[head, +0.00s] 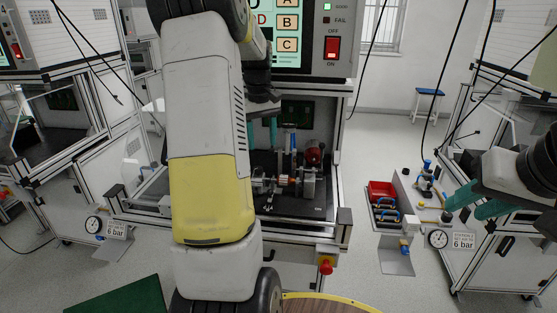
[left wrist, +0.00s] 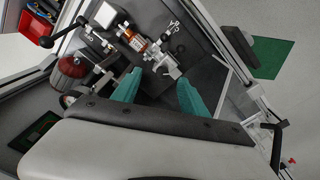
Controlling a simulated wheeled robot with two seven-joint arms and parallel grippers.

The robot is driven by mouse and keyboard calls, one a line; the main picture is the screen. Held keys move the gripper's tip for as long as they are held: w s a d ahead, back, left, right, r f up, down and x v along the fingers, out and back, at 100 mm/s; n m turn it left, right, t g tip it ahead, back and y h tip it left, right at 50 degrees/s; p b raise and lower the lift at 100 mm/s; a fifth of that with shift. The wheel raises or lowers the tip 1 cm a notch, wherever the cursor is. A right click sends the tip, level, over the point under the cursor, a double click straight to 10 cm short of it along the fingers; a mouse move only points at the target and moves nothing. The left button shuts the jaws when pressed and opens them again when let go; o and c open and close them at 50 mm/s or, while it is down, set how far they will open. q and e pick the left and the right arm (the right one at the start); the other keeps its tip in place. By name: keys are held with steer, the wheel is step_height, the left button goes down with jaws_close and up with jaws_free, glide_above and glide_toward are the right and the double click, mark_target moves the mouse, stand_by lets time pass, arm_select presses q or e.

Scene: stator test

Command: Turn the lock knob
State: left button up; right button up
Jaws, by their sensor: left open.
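The test fixture stands inside the open bay of the middle cabinet. A red, round, ribbed part (head: 313,153) sits at its right and also shows in the left wrist view (left wrist: 72,68); I cannot tell whether it is the lock knob. A copper-coloured cylinder (left wrist: 136,41) lies in the fixture, with a silver clamp part (left wrist: 168,66) beside it. My left gripper (head: 262,133) is over the fixture, partly hidden by my arm. Its teal fingers (left wrist: 158,92) are apart with nothing between them. My right gripper (head: 478,201) is far right, its fingers apart and empty.
A panel with a red switch (head: 332,48) hangs above the bay. A black ball-ended lever (left wrist: 62,36) stands near the red part. A red bin (head: 382,190) stands right of the cabinet. A red stop button (head: 326,267) is on the front frame.

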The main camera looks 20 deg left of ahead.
mark_target(258, 168)
arm_select(q)
steer(key=shift+n+g, duration=0.3)
steer(key=shift+n, duration=0.2)
steer(key=a+f, duration=0.1)
steer(key=w+f, duration=0.1)
steer(key=a+f, duration=0.1)
steer(key=shift+w+a+f, duration=0.2)
steer(key=shift+w+a, duration=0.1)
steer(key=shift+w, duration=0.1)
steer(key=shift+f, duration=3.6)
jaws_close()
